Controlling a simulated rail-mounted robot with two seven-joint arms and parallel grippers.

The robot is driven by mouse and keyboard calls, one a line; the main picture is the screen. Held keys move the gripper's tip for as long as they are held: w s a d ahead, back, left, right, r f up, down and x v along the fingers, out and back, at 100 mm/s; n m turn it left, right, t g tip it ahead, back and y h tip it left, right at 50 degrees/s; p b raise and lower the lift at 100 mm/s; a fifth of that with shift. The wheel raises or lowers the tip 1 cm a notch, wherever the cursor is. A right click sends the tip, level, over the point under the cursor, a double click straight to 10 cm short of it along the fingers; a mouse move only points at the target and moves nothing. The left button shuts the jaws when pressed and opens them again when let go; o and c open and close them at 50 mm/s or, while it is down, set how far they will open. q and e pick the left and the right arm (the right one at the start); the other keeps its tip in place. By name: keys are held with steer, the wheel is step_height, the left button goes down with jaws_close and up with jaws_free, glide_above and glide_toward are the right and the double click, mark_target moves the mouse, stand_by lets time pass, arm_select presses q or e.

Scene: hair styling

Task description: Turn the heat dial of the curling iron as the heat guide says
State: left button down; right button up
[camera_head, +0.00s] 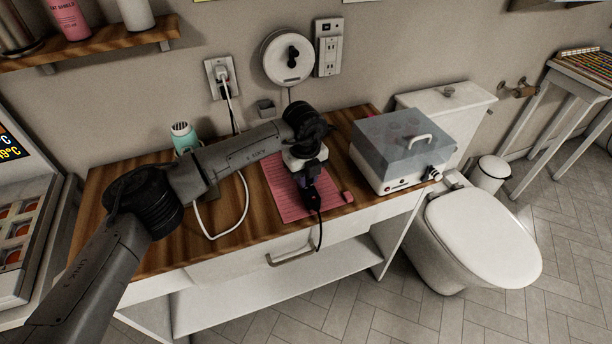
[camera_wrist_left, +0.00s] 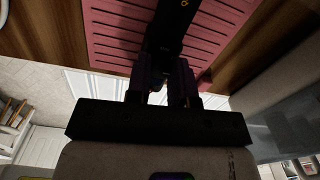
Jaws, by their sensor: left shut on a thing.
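The curling iron (camera_head: 313,198) is a dark handle with a cord, lying over the pink ribbed mat (camera_head: 285,204) on the wooden counter. In the left wrist view its black body (camera_wrist_left: 172,22) bears a small yellow mark. My left gripper (camera_head: 309,174) is above the mat, its fingers (camera_wrist_left: 166,85) shut on the dark iron. The fingers hide the heat dial, so its setting cannot be read. A dark sign with orange and yellow "°C" text (camera_head: 10,150), perhaps the heat guide, is cut off at the left edge. My right gripper is not in view.
A white box with a clear lid (camera_head: 403,150) stands right of the mat. A teal bottle (camera_head: 184,138) stands behind my left arm. A white cord (camera_head: 229,228) loops across the counter. A drawer handle (camera_head: 290,256) and a toilet (camera_head: 480,235) are in front and to the right.

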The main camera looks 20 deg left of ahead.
arm_select(q)
steer(key=shift+m, duration=1.5)
steer(key=c, duration=1)
jaws_free()
steer(key=shift+r, duration=0.1)
steer(key=shift+r, duration=0.2)
step_height(320, 180, up, 13)
steer(key=b, duration=0.1)
steer(key=shift+a+r, duration=0.15)
